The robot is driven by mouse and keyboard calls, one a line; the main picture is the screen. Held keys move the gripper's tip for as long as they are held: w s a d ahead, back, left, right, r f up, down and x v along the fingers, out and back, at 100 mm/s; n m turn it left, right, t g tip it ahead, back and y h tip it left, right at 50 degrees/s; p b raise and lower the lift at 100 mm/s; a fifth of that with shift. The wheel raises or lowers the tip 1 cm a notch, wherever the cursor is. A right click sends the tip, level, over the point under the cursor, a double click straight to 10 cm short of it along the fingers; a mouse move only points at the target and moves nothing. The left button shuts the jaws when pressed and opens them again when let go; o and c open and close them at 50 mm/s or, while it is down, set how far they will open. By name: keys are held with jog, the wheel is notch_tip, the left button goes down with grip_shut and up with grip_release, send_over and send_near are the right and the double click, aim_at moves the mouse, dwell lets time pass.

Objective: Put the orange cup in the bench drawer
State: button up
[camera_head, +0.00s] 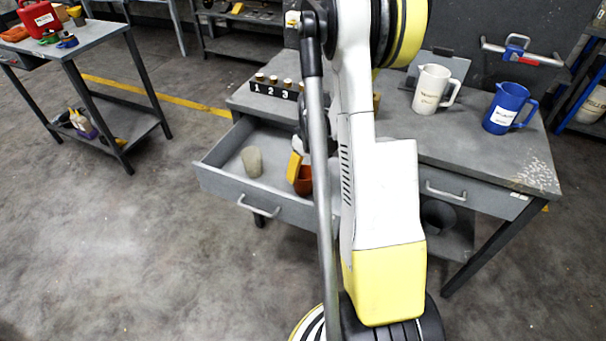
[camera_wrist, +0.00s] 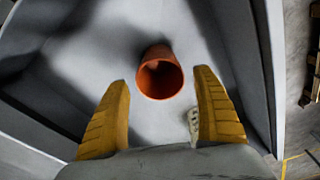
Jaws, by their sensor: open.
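The orange cup (camera_head: 304,184) is inside the open bench drawer (camera_head: 226,187), in its right part. It also shows in the wrist view (camera_wrist: 160,58), with its mouth toward the camera and the grey drawer floor (camera_wrist: 110,60) around it. It seems to rest on that floor. My gripper (camera_head: 296,166) is just above the cup, partly hidden by my arm in the head view. In the wrist view my gripper (camera_wrist: 162,79) has its two yellow fingers spread, with clear gaps between them and the cup.
A beige cup (camera_head: 252,161) stands in the drawer, left of the orange cup. The bench top (camera_head: 460,138) holds a white jug (camera_head: 430,90), a blue jug (camera_head: 508,108) and a numbered rack (camera_head: 274,88). Another bench (camera_head: 80,40) stands at far left. The floor left is clear.

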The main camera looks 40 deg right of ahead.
jog(key=s+a+r+t+p, duration=0.1)
jog(key=a+r, duration=0.6)
jog(key=r, duration=0.3)
jog(key=s+a+r+t+p, duration=0.1)
jog(key=a+r, duration=0.7)
jog(key=r, duration=0.2)
jog(key=s+a+r+t, duration=0.1)
jog(key=s+a+r, duration=0.2)
jog(key=a, duration=0.4)
jog(key=s+a+r+t, duration=0.2)
jog(key=s+a, duration=0.4)
jog(key=a, duration=0.1)
jog(key=shift+s+a+r+t, duration=0.15)
jog(key=shift+s+r+t, duration=0.15)
jog(key=shift+r, duration=0.1)
